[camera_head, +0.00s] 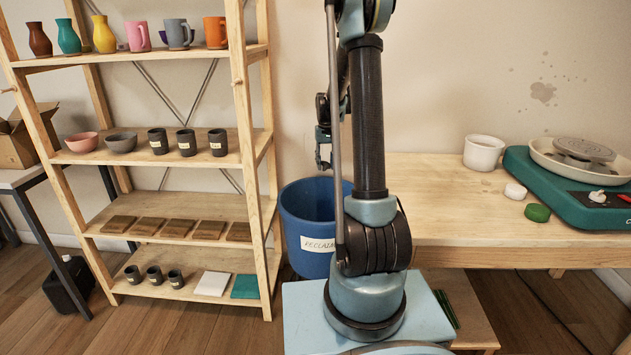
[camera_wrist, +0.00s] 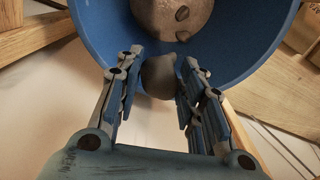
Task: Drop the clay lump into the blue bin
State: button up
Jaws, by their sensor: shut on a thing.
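The blue bin (camera_head: 303,230) stands on the floor between the shelf and the wooden table, with a white label reading "RECLAIM" on its front. My gripper (camera_head: 322,165) is above the bin's opening in the head view, partly behind my arm. In the wrist view my gripper (camera_wrist: 158,82) is shut on a rounded grey-brown clay lump (camera_wrist: 158,76). The lump sits between the fingertips, against a background of the bin's blue inner wall (camera_wrist: 110,30). I cannot make out the lump in the head view.
More grey clay (camera_wrist: 170,18) lies inside the bin. The wooden shelf (camera_head: 262,150) with pottery stands close left of the bin. The wooden table (camera_head: 460,215) at right holds a white pot (camera_head: 483,153) and a green pottery wheel (camera_head: 565,195).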

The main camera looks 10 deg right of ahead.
aim_at(325, 168)
jog(key=shift+a, duration=0.4)
jog(key=s+n, duration=0.1)
jog(key=n, duration=0.1)
jog(key=s+f+n, duration=0.1)
jog(key=n, duration=0.1)
jog(key=s+n, duration=0.1)
jog(key=n, duration=0.1)
jog(key=shift+f, duration=0.2)
jog(key=s+f+n, duration=0.5)
jog(key=f+n, duration=0.3)
jog(key=n, duration=0.1)
jog(key=shift+n, duration=0.3)
dwell(0.4)
jog(key=o, duration=1.1)
jog(key=shift+o, duration=0.2)
